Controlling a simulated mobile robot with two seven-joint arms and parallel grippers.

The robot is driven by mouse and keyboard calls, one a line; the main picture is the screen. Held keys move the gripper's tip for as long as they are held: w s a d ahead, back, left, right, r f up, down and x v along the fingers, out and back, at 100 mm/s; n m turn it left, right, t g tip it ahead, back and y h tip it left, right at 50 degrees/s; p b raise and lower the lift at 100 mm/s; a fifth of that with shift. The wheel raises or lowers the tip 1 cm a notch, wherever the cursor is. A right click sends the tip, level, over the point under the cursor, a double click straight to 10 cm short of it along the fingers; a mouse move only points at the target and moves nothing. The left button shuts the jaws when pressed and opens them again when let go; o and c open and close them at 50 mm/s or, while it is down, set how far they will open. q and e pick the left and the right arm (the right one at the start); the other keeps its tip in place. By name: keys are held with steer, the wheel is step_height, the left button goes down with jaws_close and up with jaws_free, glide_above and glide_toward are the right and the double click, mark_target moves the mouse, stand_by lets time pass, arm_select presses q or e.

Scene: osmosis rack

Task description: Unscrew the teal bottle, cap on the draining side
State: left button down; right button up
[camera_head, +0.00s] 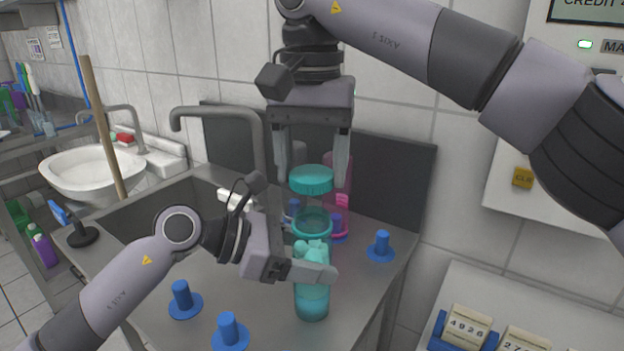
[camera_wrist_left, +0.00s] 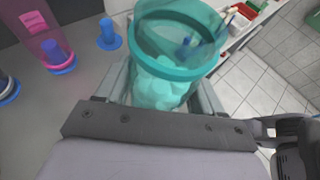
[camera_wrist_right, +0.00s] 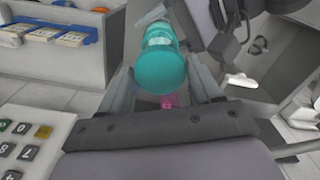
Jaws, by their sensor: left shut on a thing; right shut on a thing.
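The translucent teal bottle (camera_head: 312,299) is upright above the steel draining side (camera_head: 262,305), its open rim facing up. My left gripper (camera_head: 318,264) is shut around its body. The left wrist view shows the open bottle (camera_wrist_left: 165,85) between the fingers, with lumpy teal contents. The teal cap (camera_head: 311,180) is off the bottle, a little above the rim with a gap between. My right gripper (camera_head: 313,172) points down and is shut on the cap. The cap (camera_wrist_right: 160,71) also shows between the fingers in the right wrist view. The bottle's base touching the steel is hard to tell.
A pink bottle (camera_head: 338,172) stands behind the cap. Blue pegs (camera_head: 381,247) rise from the draining side, several of them, two at the front left (camera_head: 181,296). A sink basin (camera_head: 160,218) and grey tap (camera_head: 262,140) lie left. A blue rack with number tags (camera_head: 466,326) is at right.

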arm_select(q)
steer(key=shift+c, duration=0.3)
jaws_free()
steer(key=shift+a, duration=0.1)
